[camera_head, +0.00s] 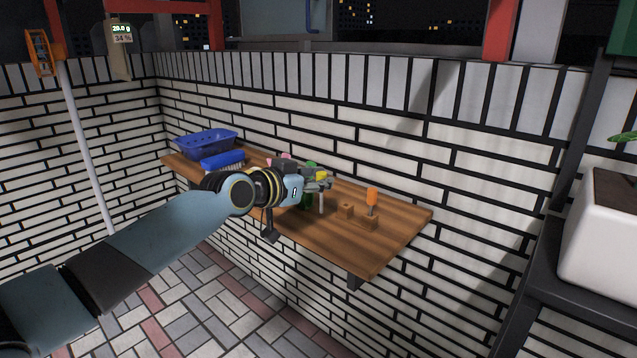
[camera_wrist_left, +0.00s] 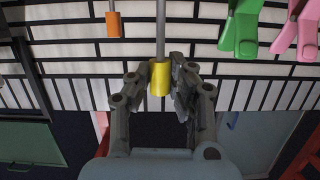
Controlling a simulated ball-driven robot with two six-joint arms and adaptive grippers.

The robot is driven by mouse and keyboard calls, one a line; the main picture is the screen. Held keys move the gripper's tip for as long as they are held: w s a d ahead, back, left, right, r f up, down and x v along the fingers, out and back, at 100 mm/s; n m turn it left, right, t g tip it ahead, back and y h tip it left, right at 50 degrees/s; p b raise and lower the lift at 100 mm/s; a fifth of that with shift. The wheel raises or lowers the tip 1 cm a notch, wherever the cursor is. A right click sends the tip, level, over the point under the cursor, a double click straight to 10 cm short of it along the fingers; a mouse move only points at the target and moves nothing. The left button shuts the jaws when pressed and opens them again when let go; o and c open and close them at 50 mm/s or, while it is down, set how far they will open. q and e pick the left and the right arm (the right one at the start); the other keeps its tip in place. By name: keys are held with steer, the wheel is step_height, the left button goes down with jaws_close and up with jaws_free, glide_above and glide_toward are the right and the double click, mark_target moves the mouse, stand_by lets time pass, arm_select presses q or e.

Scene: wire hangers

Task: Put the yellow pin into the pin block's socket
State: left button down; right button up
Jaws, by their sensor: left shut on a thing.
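My left gripper (camera_head: 319,181) is shut on the yellow pin (camera_head: 322,175), above the right half of the wooden shelf. In the left wrist view the yellow handle (camera_wrist_left: 160,80) sits between the two fingers (camera_wrist_left: 162,72). The pin's thin grey shaft (camera_head: 321,203) points down in the head view, about upright. A brown wooden block (camera_head: 346,211), which looks like the pin block, stands on the shelf to the right of the shaft and apart from it. Its socket cannot be made out. My right gripper is not in view.
An orange-handled pin (camera_head: 372,196) stands upright by a brown wooden piece (camera_head: 364,223); its handle also shows in the left wrist view (camera_wrist_left: 113,24). A blue basket (camera_head: 206,143) is at the shelf's far left. Green (camera_wrist_left: 240,32) and pink clips are nearby. The shelf's right end is clear.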

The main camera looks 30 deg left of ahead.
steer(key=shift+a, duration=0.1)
arm_select(q)
steer(key=shift+f+b, duration=0.1)
steer(key=shift+b, duration=0.3)
steer(key=shift+w+b, duration=0.4)
steer(key=shift+w, duration=0.1)
steer(key=shift+w+r+b+x, duration=0.1)
steer(key=shift+r+b+x, duration=0.2)
steer(key=shift+b+x, duration=0.75)
steer(key=shift+w+r+b+x, duration=0.1)
steer(key=shift+r+b+x, duration=0.3)
steer(key=shift+x, duration=1.15)
steer(key=shift+r+b+x, duration=0.15)
steer(key=shift+b+x, duration=0.8)
steer(key=shift+x, duration=0.35)
steer(key=shift+f+b, duration=0.35)
steer(key=shift+f, duration=0.2)
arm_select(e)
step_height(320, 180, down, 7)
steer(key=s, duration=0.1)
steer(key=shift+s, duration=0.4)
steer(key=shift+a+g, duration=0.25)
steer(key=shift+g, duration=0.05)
arm_select(q)
steer(key=shift+f, duration=0.1)
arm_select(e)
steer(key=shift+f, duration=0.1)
